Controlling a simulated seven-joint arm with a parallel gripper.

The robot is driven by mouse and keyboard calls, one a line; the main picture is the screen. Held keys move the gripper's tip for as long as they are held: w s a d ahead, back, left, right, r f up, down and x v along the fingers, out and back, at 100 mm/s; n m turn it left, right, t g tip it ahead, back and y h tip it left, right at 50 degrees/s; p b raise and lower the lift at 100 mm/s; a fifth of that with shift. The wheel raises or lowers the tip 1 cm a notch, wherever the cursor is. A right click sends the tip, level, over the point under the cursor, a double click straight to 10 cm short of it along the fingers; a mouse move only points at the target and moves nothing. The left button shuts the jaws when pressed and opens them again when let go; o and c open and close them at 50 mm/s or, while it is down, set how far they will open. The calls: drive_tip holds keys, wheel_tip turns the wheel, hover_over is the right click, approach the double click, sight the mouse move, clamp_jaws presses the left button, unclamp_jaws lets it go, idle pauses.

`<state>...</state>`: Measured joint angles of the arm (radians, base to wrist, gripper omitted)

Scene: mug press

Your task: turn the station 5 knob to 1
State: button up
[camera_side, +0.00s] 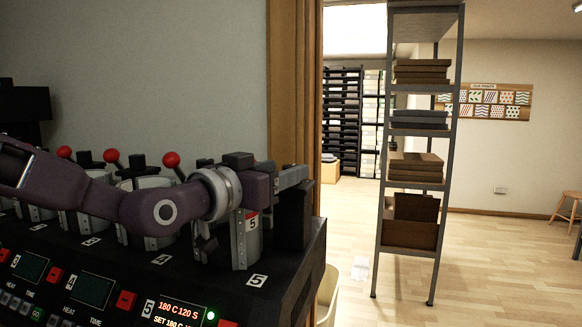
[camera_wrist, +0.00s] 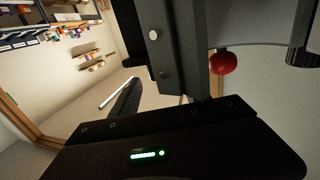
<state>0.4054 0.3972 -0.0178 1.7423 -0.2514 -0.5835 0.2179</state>
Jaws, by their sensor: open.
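The station 5 mug press (camera_side: 243,240) stands at the right end of the black bench, with a 5 label on its metal front. My gripper (camera_side: 272,180) is at the top of this press, and my wrist covers much of the press's upper part. The jaws are open; whether they touch anything cannot be told. The dark gripper body (camera_wrist: 170,145) fills the bottom of the wrist view. The station 5 knob cannot be made out clearly in either view, nor can its setting. The station 5 display (camera_side: 180,310) reads 180 C 120 S.
Several presses stand in a row to the left, with red-ball levers, one of them near my wrist (camera_side: 171,159). A red ball (camera_wrist: 223,62) also shows in the wrist view. A shelf rack (camera_side: 413,180) stands beyond the bench. Open floor lies to the right.

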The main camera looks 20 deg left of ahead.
sight(292, 166)
drive_tip(key=x, duration=0.3)
drive_tip(key=shift+w+d, duration=0.1)
drive_tip(key=shift+w, duration=0.25)
drive_tip(key=shift+c, duration=0.2)
clamp_jaws()
